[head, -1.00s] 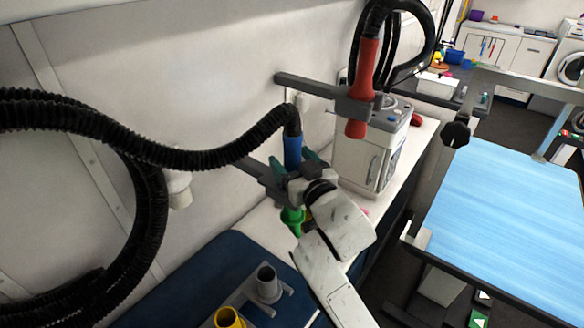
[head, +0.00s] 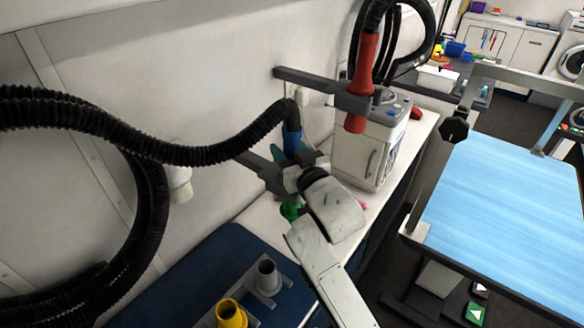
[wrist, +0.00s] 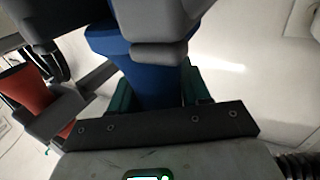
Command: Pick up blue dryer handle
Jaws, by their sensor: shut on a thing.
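The blue dryer handle (head: 291,141) hangs upright from a black ribbed hose (head: 200,152), near the grey wall bracket (head: 262,172). A grey bracket part (wrist: 160,20) crosses in front of the handle there.
A red dryer handle (head: 362,75) hangs in a second bracket (head: 320,88) to the right, beside a white cabinet unit (head: 362,150). Grey (head: 268,277) and yellow (head: 230,314) nozzles stand on a holder below. A blue-topped table (head: 510,225) is at right.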

